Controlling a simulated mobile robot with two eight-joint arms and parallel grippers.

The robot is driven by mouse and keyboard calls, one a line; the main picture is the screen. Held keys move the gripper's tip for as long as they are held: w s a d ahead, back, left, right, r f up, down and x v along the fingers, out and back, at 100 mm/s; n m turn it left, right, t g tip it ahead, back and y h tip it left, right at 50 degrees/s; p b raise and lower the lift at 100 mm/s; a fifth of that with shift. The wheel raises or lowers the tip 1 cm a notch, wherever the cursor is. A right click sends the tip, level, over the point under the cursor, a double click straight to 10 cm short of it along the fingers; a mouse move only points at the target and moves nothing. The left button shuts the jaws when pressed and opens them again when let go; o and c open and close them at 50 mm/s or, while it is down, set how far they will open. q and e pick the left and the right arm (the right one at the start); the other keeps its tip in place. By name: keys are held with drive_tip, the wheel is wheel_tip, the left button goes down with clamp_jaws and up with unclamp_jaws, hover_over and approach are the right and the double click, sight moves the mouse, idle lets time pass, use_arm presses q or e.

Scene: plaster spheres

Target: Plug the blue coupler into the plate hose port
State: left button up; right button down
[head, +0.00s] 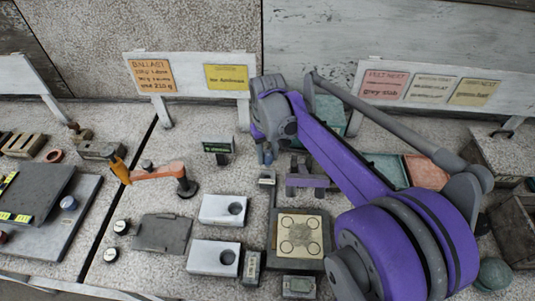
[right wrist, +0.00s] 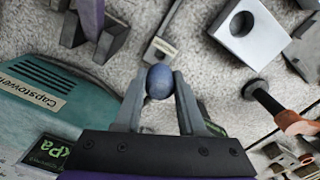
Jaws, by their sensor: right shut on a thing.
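My right gripper (head: 265,150) reaches in from the right in the head view, pointing down over the bench. In the right wrist view its two fingers (right wrist: 160,98) are shut on the blue coupler (right wrist: 160,81), whose rounded blue end shows between the tips. In the head view the coupler (head: 268,157) is a small blue spot under the gripper. The square plate (head: 325,262) with a pale, ringed top lies nearer the front. A narrow grey strip with a small hole (head: 267,178), possibly the hose port, runs behind it. The coupler appears apart from the strip. My left gripper is not in view.
White blocks with round holes (head: 213,207) (head: 203,258) stand left of the plate. An orange-handled lever (head: 155,174) and a small display (head: 217,144) are left of the gripper. A teal kPa unit (right wrist: 45,88) is close beside the fingers. A purple-grey bracket (head: 305,182) stands right of the strip.

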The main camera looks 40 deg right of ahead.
sight(268, 166)
drive_tip(key=shift+f+b, duration=1.4)
drive_tip(key=shift+f, duration=1)
drive_tip(key=shift+f+b, duration=0.95)
drive_tip(key=shift+f, duration=0.65)
drive_tip(key=shift+c, duration=2.1)
unclamp_jaws()
drive_tip(key=shift+r, duration=0.1)
drive_tip(key=shift+r, duration=0.1)
drive_tip(key=shift+r+p, duration=1.45)
drive_tip(key=shift+r, duration=0.45)
